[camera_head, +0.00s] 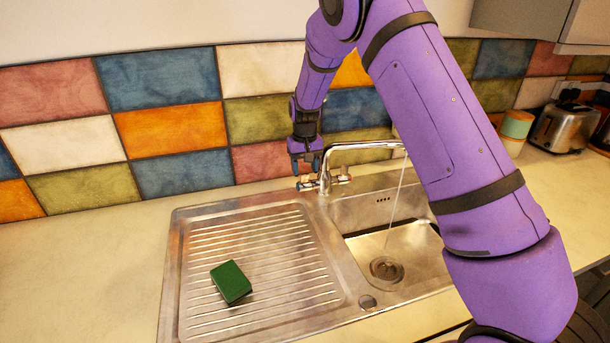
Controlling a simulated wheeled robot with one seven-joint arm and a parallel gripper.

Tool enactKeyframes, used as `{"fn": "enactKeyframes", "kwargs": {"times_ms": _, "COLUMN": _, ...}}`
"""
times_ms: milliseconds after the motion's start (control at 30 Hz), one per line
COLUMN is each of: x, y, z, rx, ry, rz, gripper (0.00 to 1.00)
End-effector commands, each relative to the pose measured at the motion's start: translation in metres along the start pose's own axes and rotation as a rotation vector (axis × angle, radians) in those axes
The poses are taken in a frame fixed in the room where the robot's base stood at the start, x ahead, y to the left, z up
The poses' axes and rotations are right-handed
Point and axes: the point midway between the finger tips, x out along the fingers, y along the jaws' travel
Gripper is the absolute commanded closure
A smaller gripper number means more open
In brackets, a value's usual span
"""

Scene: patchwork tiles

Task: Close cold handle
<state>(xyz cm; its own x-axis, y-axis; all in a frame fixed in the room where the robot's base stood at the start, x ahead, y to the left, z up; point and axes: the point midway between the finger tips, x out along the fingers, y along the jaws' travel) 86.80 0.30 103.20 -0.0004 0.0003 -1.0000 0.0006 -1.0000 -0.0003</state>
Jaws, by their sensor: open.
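A chrome tap (326,168) stands at the back of the sink, with its spout reaching right. A stream of water (394,205) falls from the spout into the basin. One small handle (307,185) is on the left of the tap body and another handle (342,178) is on the right. Their colour marks are too small to tell surely which is cold. My gripper (306,164) is open, points down and is just above the left handle. I cannot tell whether its fingers touch the handle or the tap.
The steel sink (180,270) has a ribbed drainboard with a green sponge (231,282) on it. A toaster (562,128) and a canister (516,126) stand at the right. The tiled wall (170,130) is close behind the tap. The left counter is clear.

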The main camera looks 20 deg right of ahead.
Motion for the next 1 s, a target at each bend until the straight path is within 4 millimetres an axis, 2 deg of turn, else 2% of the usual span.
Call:
{"fn": "enactKeyframes", "kwargs": {"times_ms": 100, "x": 0.017, "y": 0.000, "z": 0.000, "rx": 0.000, "ry": -0.002, "rz": 0.001, "gripper": 0.47}}
{"fn": "enactKeyframes", "kwargs": {"times_ms": 233, "x": 0.027, "y": 0.000, "z": 0.000, "rx": 0.001, "ry": -0.001, "rz": 0.001, "gripper": 0.47}}
{"fn": "enactKeyframes", "kwargs": {"times_ms": 600, "x": 0.032, "y": 0.000, "z": 0.000, "rx": 0.001, "ry": 0.000, "rz": 0.000, "gripper": 0.47}}
{"fn": "enactKeyframes", "kwargs": {"times_ms": 667, "x": 0.032, "y": 0.000, "z": 0.000, "rx": 0.001, "ry": 0.000, "rz": 0.000, "gripper": 0.58}}
{"fn": "enactKeyframes", "kwargs": {"times_ms": 833, "x": 0.032, "y": 0.000, "z": 0.000, "rx": 0.001, "ry": 0.000, "rz": 0.000, "gripper": 0.96}}
{"fn": "enactKeyframes", "kwargs": {"times_ms": 1000, "x": 0.032, "y": 0.000, "z": -0.001, "rx": 0.001, "ry": -0.010, "rz": 0.000, "gripper": 0.96}}
